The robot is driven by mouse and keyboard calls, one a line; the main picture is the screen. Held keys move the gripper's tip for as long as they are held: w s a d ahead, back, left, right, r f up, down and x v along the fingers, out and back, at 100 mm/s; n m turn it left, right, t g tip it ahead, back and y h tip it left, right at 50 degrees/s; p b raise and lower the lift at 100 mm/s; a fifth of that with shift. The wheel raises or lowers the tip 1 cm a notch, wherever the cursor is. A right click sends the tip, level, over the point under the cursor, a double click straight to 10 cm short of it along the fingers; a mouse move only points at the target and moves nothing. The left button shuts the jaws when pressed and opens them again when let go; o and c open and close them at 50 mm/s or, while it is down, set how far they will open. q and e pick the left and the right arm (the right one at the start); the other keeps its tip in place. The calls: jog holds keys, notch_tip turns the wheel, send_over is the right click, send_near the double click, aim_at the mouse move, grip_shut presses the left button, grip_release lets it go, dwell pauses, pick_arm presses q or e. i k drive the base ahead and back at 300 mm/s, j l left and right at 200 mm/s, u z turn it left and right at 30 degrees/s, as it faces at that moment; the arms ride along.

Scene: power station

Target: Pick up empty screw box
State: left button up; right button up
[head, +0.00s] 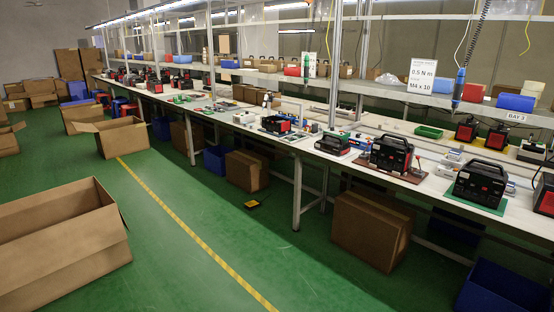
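No thing in view can be made out for certain as the empty screw box. A small green open tray (428,131) lies on the long workbench (392,187) at the right, behind the black power units. It looks empty, but it is small in the picture. A blue box (515,102) and a red box (473,92) sit on the shelf above the bench, and their insides are hidden. Neither of my grippers is in view.
Black power units (390,153) stand along the bench. Under it are cardboard boxes (368,230) and a blue crate (502,285). Open cartons (60,240) stand on the left floor. The green floor along the yellow line (190,227) is clear. A hanging tool (458,88) dangles over the bench.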

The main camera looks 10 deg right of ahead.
aim_at(455, 154)
jog(key=i+l+z, duration=0.3)
jog(key=i+z, duration=0.15)
jog(key=i, duration=0.2)
jog(key=i+l+z, duration=0.1)
jog(key=i+z, duration=0.4)
jog(key=i, duration=0.15)
jog(key=i+j+z, duration=0.2)
jog(key=i+z, duration=0.25)
jog(key=i, duration=0.2)
jog(key=i+z, duration=0.1)
jog(key=i, duration=0.45)
jog(key=i+z, duration=0.5)
jog(key=i+j+z, duration=0.1)
jog(key=i+z, duration=0.4)
